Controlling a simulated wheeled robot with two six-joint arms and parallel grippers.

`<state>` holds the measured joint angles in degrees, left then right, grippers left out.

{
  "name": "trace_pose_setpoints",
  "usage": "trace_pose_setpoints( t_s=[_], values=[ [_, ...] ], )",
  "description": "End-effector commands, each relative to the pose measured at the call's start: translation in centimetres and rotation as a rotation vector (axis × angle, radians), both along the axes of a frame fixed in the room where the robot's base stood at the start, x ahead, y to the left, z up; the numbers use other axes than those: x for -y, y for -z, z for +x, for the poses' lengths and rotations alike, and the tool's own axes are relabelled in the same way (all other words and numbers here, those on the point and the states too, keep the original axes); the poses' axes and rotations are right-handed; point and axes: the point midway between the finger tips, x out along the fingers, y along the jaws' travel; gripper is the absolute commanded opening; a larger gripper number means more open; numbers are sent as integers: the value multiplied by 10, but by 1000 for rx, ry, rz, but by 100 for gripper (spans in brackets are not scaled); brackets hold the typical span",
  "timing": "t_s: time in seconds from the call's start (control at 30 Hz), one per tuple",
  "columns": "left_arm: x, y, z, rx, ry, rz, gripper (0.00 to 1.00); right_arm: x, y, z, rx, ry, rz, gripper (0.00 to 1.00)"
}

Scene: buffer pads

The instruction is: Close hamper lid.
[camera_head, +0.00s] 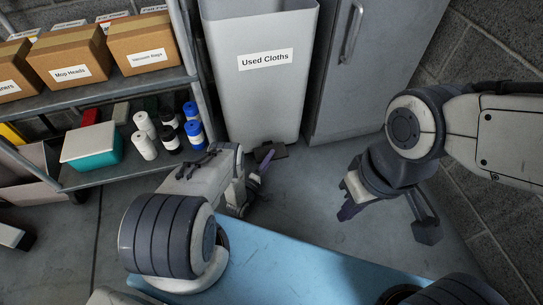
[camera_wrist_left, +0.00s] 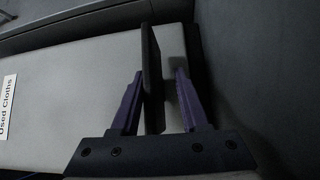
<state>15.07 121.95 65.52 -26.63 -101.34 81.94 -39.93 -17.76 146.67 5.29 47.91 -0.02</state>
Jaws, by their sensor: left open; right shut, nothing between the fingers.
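The hamper (camera_head: 262,95) is a tall light grey bin labelled "Used Cloths", standing at the back centre. Its front rim shows at the top edge of the head view, with a darker area behind it; the lid cannot be made out. A dark pedal-like plate (camera_head: 272,152) sticks out at the hamper's foot. My left gripper (camera_head: 258,175) is open by the plate. In the left wrist view the purple fingers (camera_wrist_left: 158,100) stand either side of the dark plate (camera_wrist_left: 152,75), with gaps visible. My right gripper (camera_head: 347,211) is shut and empty over the floor at right.
A shelf rack (camera_head: 100,95) with boxes, bottles and a teal tub stands left of the hamper. A grey cabinet (camera_head: 365,60) stands close on its right. A blue surface (camera_head: 290,265) lies in the foreground. Bare floor (camera_head: 310,190) lies between my grippers.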

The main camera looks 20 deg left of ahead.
Motion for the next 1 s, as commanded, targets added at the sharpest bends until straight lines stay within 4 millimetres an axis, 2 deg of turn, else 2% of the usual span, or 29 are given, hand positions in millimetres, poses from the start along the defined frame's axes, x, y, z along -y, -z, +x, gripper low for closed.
trace_pose_setpoints(
  t_s=[0.03, 0.2, 0.4, 0.6, 0.83, 0.87, 0.9, 0.97, 1.0],
  values=[
    [-2, -2, -10, -5, -2, -2, 45, 0, -8, 0, 0, 0, 0, 0],
    [-8, 0, -44, -5, -3, -3, 45, 0, -22, 0, 0, 0, 0, 0],
    [-15, 5, -76, -4, -2, 0, 45, 0, -30, 0, 0, 0, 0, 0],
    [-17, 7, -90, -2, 1, -1, 45, 0, -33, 0, 0, 0, 0, 0],
    [-16, 7, -90, -1, 3, 0, 45, 0, -32, 0, 0, 0, 0, 0],
    [-16, 7, -90, -1, 3, 0, 45, 0, -32, 0, 0, 0, 0, 4],
    [-16, 7, -90, -1, 3, 0, 45, 0, -33, 0, 0, 0, 0, 19],
    [-16, 5, -90, -1, 3, 0, 45, 0, -35, 0, 0, 0, 0, 42],
    [-16, 2, -90, -1, 3, -1, 45, 0, -38, 0, 0, 0, 0, 45]
  ],
)
